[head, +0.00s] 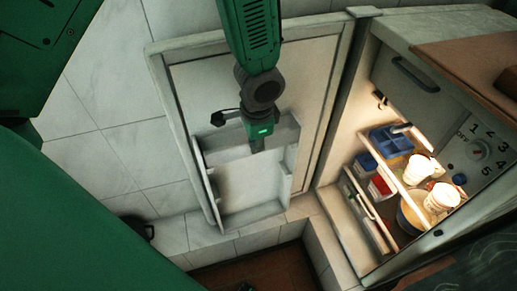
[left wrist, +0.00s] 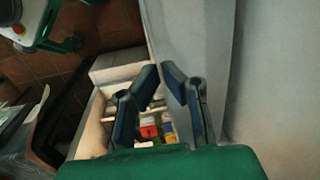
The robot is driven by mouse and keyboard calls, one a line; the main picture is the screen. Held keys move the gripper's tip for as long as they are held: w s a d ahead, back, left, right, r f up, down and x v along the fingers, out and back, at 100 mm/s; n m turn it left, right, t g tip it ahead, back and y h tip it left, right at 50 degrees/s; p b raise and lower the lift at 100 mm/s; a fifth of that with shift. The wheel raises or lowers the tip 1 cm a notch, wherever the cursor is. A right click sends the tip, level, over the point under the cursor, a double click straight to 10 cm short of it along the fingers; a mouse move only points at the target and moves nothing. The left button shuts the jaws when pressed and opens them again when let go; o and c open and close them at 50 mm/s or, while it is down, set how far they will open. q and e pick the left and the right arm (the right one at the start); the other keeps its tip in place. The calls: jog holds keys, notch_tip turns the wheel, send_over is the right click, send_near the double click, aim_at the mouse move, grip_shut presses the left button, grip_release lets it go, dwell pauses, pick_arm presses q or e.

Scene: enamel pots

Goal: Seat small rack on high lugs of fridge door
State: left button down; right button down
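The open fridge door (head: 325,95) hangs at the middle of the head view, its inner face toward me. A pale rack (head: 225,148) lies across the door's upper inner part, its left end lower than its right. I cannot tell whether it sits on the lugs, which I cannot make out. My left gripper (head: 257,145) points down at the rack's middle and hides part of it. In the left wrist view its fingertips (left wrist: 160,68) are close together with a narrow gap. Pale surface shows there, and I cannot tell whether it is clasped or behind. My right gripper is not seen.
A lower rack (head: 252,215) sits at the door's bottom. The lit fridge (head: 380,215) at the right holds a blue box (head: 392,138), white tubs (head: 418,168) and other goods. A brown board (head: 470,60) lies on top. Pale tiles (head: 105,75) lie left of the door.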

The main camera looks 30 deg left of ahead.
pick_arm(q)
jog(key=shift+w+a, duration=0.3)
jog(key=shift+a, duration=0.2)
jog(key=shift+w+f+b, duration=0.1)
jog(key=shift+f+b, duration=0.4)
jog(key=shift+f, duration=0.4)
jog(key=c, duration=1.6)
grip_release()
jog(key=shift+c, duration=0.2)
notch_tip(320, 180, up, 12)
jog(key=s+d, duration=0.1)
jog(key=shift+f, duration=0.15)
